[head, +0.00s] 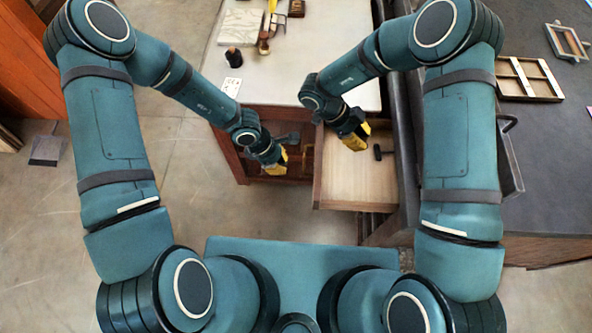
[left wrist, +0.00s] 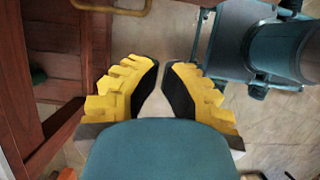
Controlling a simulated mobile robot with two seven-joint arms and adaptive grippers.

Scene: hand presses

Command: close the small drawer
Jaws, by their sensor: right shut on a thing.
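A drawer (head: 338,190) with a pale wooden floor stands pulled out from the cabinet under the worktop, in the middle of the head view. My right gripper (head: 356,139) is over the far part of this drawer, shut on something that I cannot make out. My left gripper (head: 280,162) is left of the drawer, in front of the red-brown cabinet (head: 238,160). It also shows in the left wrist view (left wrist: 162,66), where its fingers are apart with bare floor visible between them. A brass handle (left wrist: 112,9) shows at the top of that view.
A small dark object (head: 377,152) is in the drawer, beside my right gripper. The white worktop (head: 330,50) behind holds tools and a dark pot (head: 233,57). A dark bench (head: 550,150) with wooden frames stands at right. The floor at left is mostly clear.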

